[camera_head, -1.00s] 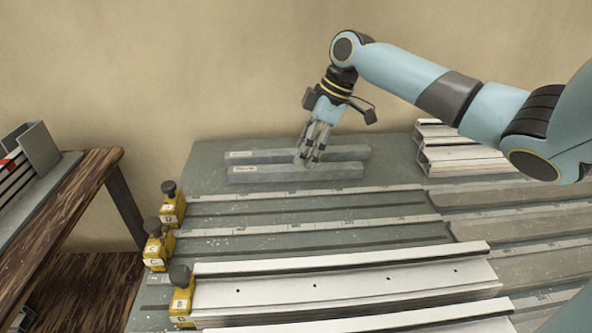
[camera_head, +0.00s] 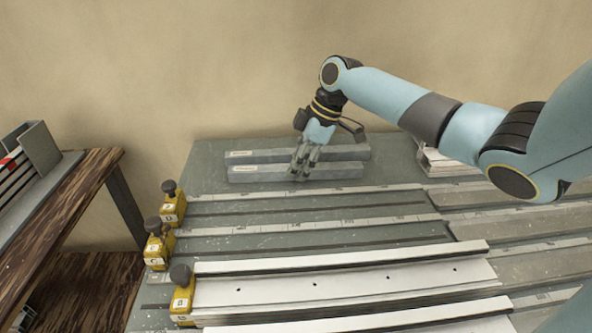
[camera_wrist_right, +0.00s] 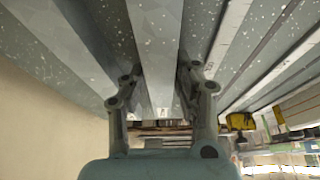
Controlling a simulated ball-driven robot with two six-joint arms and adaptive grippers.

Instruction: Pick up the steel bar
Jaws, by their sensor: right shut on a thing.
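Two long grey steel bars lie parallel at the back of the bench. The front bar (camera_head: 338,172) is the nearer one and the back bar (camera_head: 345,153) lies just behind it. My right gripper (camera_head: 299,175) is shut on the front bar near its middle, and the bar still appears to rest on the bench. In the right wrist view the bar (camera_wrist_right: 154,50) runs between the two fingers (camera_wrist_right: 160,80). Another bar (camera_wrist_right: 95,45) lies beside it there. My left gripper is not in view.
Yellow clamps with dark knobs (camera_head: 172,205) line the bench's left side. A white profile (camera_head: 340,285) lies in front, with empty rails between it and the bars. More profiles (camera_head: 440,162) are stacked at right, partly behind my arm. A wooden shelf (camera_head: 75,190) stands left.

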